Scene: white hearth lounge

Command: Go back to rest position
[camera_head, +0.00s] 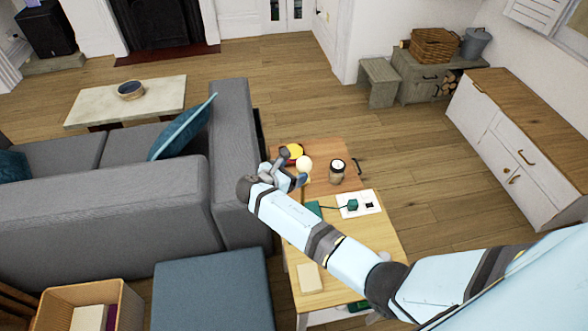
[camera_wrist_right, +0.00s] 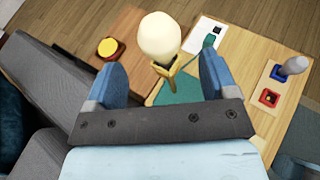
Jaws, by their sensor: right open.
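My right gripper (camera_head: 292,169) reaches over the wooden table (camera_head: 372,235) from the right side of the head view. In the right wrist view its two blue fingers stand wide apart, with the gripper (camera_wrist_right: 164,66) open. A cream, rounded bulb-like piece (camera_wrist_right: 160,36) on a yellow holder (camera_wrist_right: 168,66) shows between and beyond the fingertips, with no finger visibly closed on it. The cream piece also shows beside the fingers in the head view (camera_head: 304,163). My left gripper is not in view.
A grey sofa (camera_head: 232,150) stands close on the left. A white cabinet (camera_head: 505,150) stands right, with clear floor between.

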